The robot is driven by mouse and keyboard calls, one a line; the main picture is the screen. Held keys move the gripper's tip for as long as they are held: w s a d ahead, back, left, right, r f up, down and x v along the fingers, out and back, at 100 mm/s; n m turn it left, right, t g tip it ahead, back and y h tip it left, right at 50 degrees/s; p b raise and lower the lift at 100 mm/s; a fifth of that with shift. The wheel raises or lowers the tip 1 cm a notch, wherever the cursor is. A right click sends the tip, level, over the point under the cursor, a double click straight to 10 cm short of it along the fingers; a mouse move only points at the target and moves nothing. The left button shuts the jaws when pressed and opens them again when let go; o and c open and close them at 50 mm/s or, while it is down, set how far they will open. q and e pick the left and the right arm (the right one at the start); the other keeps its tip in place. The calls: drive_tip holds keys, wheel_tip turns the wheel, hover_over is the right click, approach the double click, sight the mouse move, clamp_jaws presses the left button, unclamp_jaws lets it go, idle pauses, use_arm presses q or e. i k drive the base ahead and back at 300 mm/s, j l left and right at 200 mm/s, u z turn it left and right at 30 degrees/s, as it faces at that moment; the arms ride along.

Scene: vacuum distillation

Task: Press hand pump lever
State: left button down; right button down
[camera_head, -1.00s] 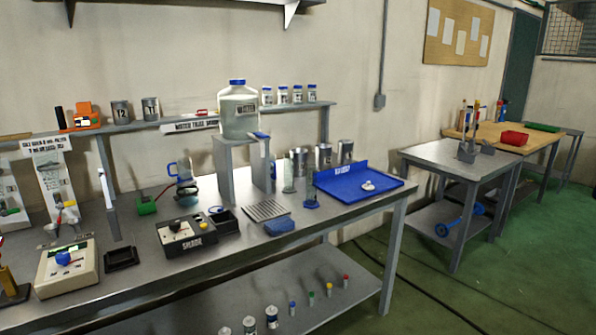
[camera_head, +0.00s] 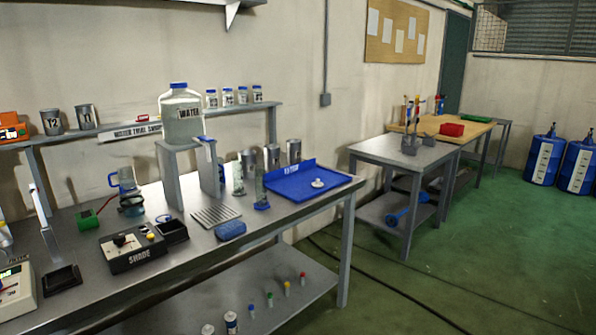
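I cannot pick out a hand pump lever for certain. A small grey device with upright rods (camera_head: 409,140) stands on the grey metal side table (camera_head: 370,150), too small to make out. Two blue drums (camera_head: 544,158) (camera_head: 577,165) with white front panels stand on the floor at the far right. Neither of my grippers is in view.
The long metal bench (camera_head: 215,265) fills the left, with a water jug (camera_head: 182,118), a blue tray (camera_head: 300,184) and a black control box (camera_head: 132,249). A wooden table (camera_head: 462,124) stands beyond the side table. Green floor (camera_head: 500,250) is open at right; a dark cable crosses it.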

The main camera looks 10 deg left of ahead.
sight(88, 214)
drive_tip(key=i+l, duration=0.1)
drive_tip(key=i, duration=0.35)
drive_tip(key=i+l, duration=0.15)
drive_tip(key=i, duration=0.25)
drive_tip(key=i+l, duration=0.1)
drive_tip(key=i, duration=0.35)
drive_tip(key=u, duration=0.95)
